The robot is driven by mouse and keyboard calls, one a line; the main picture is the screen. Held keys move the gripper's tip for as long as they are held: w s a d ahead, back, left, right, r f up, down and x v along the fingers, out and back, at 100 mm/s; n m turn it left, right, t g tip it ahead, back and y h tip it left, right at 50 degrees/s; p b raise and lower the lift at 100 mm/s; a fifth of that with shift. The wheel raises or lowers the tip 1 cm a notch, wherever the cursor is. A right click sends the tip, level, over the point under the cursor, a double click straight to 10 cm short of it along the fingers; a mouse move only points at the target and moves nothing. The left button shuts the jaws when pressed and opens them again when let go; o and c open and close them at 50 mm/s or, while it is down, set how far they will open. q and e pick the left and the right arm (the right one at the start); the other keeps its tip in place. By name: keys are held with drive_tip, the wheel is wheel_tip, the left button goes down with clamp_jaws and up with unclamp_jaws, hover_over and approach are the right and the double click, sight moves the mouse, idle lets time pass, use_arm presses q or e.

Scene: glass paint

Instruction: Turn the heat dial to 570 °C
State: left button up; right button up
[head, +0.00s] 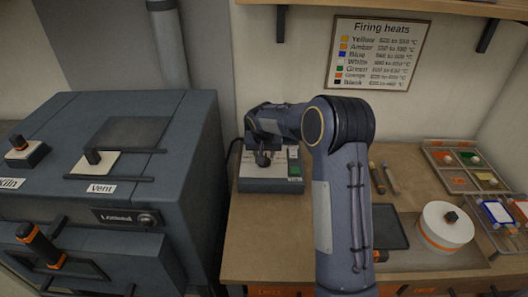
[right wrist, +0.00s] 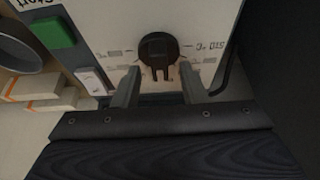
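The heat dial is a round black knob on the pale top face of a control box. In the right wrist view the dial (right wrist: 158,48) has small scale marks around it, too blurred to read. My right gripper (right wrist: 158,87) is open, one finger on each side of the dial's line, and the dial sits just beyond the fingertips. I cannot tell whether they touch it. My left gripper is not in view.
A grey kiln (head: 170,200) with a Vent switch (head: 95,160) stands left of the box. A "Firing heats" chart (head: 378,55) hangs on the wall. Right of my arm are a round white turntable (head: 446,224), a dark mat (head: 389,228) and a tray of paints (head: 440,160).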

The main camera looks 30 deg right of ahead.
drive_tip(key=shift+w+d+f, duration=0.1)
drive_tip(key=shift+f, duration=0.2)
clamp_jaws()
drive_tip(key=shift+n, duration=0.4)
drive_tip(key=shift+n+t+y+b, duration=0.3)
drive_tip(key=shift+n+y+b, duration=0.25)
drive_tip(key=shift+n, duration=0.25)
drive_tip(key=shift+n+y, duration=0.55)
drive_tip(key=shift+n, duration=1.05)
drive_tip(key=shift+r+n, duration=0.1)
drive_tip(key=shift+n, duration=0.2)
